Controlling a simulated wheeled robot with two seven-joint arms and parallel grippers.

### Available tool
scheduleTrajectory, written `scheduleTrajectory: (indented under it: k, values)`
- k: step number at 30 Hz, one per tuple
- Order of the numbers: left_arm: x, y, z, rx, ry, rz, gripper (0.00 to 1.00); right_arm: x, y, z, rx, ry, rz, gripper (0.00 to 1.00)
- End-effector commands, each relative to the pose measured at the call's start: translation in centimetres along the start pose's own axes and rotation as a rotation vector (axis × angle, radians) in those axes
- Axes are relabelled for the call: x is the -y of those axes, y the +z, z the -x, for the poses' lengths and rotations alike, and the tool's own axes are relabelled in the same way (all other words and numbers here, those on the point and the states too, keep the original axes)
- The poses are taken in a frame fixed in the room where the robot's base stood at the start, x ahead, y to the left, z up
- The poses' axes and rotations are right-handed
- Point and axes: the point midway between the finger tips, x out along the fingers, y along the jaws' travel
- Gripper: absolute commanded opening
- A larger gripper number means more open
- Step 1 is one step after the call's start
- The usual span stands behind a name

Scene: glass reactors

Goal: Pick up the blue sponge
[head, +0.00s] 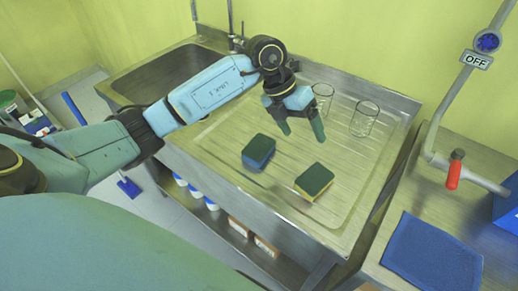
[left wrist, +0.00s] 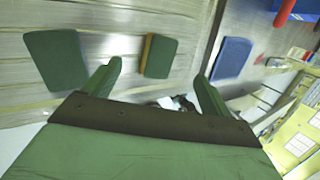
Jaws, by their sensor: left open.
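The blue sponge (head: 258,152) has a dark green top and blue sides. It lies on the ribbed steel drainboard, and in the left wrist view it is the sponge at far left (left wrist: 57,60). A second sponge with yellow sides (head: 315,181) lies to its right; it also shows in the left wrist view (left wrist: 158,56). My left gripper (head: 302,133) is open and empty above the drainboard, up and to the right of the blue sponge in the head view. It touches neither sponge. My right gripper is out of view.
Two glass beakers (head: 365,118) stand behind my left gripper. The sink basin (head: 165,76) is at the left. A blue cloth (head: 432,252) lies on the right-hand bench, below a pipe with a red valve handle (head: 454,172). The drainboard around the sponges is clear.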

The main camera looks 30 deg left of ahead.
Motion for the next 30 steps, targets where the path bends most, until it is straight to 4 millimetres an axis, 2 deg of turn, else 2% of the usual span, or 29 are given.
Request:
scheduleTrajectory:
  k: [1,4,7,10,13,21,30]
  values:
    - [-2.4,0.2,1.4,-0.03,0.116,0.025,0.85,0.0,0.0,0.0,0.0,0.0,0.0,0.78]
    - [-6.0,0.0,3.8,-0.085,0.296,0.085,0.85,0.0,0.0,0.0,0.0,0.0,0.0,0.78]
    - [-8.1,-0.2,5.6,-0.118,0.406,0.13,0.85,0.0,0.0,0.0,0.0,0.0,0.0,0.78]
    - [-9.2,-0.5,6.1,-0.136,0.457,0.156,0.85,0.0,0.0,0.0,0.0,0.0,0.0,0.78]
    - [-9.9,-0.9,5.1,-0.144,0.468,0.162,0.85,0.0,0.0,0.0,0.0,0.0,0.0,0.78]
    - [-12.0,-1.8,0.6,-0.142,0.465,0.161,0.85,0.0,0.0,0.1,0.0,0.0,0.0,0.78]
    - [-13.0,-2.4,-1.6,-0.144,0.464,0.16,0.85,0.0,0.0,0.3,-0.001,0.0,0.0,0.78]
